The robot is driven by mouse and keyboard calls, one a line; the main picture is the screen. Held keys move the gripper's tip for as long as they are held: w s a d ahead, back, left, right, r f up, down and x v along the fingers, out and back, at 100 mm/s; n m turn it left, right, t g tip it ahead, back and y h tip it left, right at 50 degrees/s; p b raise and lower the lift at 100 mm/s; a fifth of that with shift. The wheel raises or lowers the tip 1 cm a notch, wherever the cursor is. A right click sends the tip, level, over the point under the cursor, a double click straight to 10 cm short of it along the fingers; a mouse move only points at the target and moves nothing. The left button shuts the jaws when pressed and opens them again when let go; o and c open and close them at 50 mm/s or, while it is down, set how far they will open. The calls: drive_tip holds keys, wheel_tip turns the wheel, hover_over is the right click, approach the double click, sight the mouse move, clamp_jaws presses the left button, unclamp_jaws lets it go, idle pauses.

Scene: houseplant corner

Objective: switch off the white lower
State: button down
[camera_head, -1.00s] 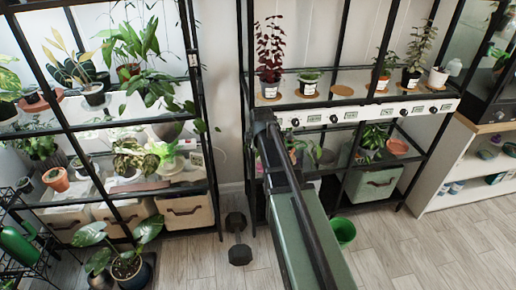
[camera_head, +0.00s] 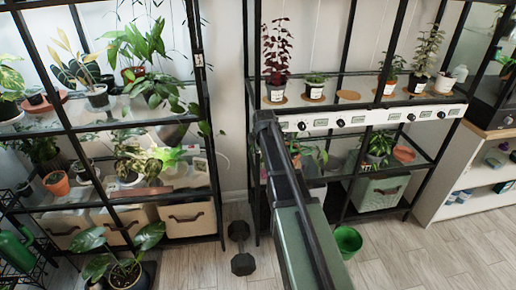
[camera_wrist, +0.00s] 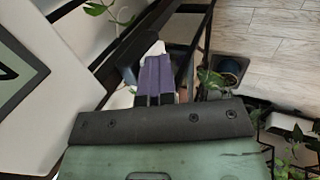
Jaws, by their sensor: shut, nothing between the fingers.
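A long white panel (camera_head: 372,119) with dark round knobs and small green-grey displays runs along the front of the right rack, below its plant shelf. My arm hides the panel's left end, and my gripper is hidden behind the arm in the head view. In the wrist view my gripper (camera_wrist: 157,62) shows purple fingers closed together with nothing held. A white surface with a green and dark marking (camera_wrist: 18,75) is close at the left of the wrist view. I cannot tell whether the fingers touch anything, or how the knobs are set.
Potted plants, including a red-leaved one (camera_head: 277,50), stand above the panel. A black rack post rises in front of the panel's middle. The left rack (camera_head: 210,150) is full of plants. A dumbbell (camera_head: 241,248) and a green bucket (camera_head: 348,240) are on the wooden floor.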

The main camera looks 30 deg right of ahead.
drive_tip(key=shift+w+a+r, duration=0.1)
drive_tip(key=shift+r, duration=0.05)
drive_tip(key=shift+r+p, duration=0.65)
drive_tip(key=shift+p, duration=0.15)
drive_tip(key=s+p+v, duration=0.1)
drive_tip(key=p+v, duration=0.9)
drive_tip(key=v, duration=0.2)
drive_tip(key=shift+f, duration=0.2)
drive_tip(key=shift+w, duration=0.1)
